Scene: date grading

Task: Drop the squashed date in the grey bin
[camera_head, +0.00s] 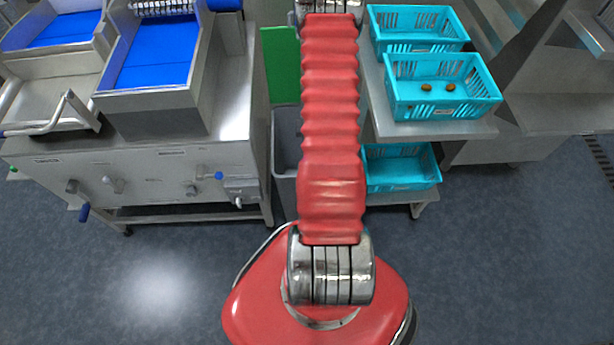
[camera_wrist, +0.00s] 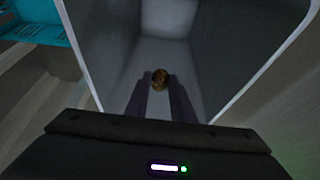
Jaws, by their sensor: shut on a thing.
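In the wrist view a brown date (camera_wrist: 160,78) sits between the tips of my gripper (camera_wrist: 160,90), whose two dark fingers are shut on it. Its skin shows too small and dim to tell how squashed it is. The fingers point down into the open grey bin (camera_wrist: 215,50), and the date appears above the bin's floor, within its rim. In the head view the grey bin (camera_head: 285,140) stands on the floor, partly hidden behind my red arm. My gripper is hidden in the head view.
Turquoise crates stand on a steel rack at right; one crate (camera_head: 443,112) holds two brown dates (camera_head: 450,87). A lower crate (camera_head: 400,180) sits beneath. A steel machine with a blue belt (camera_head: 155,52) stands left of the bin. A green panel (camera_head: 281,65) is behind the bin.

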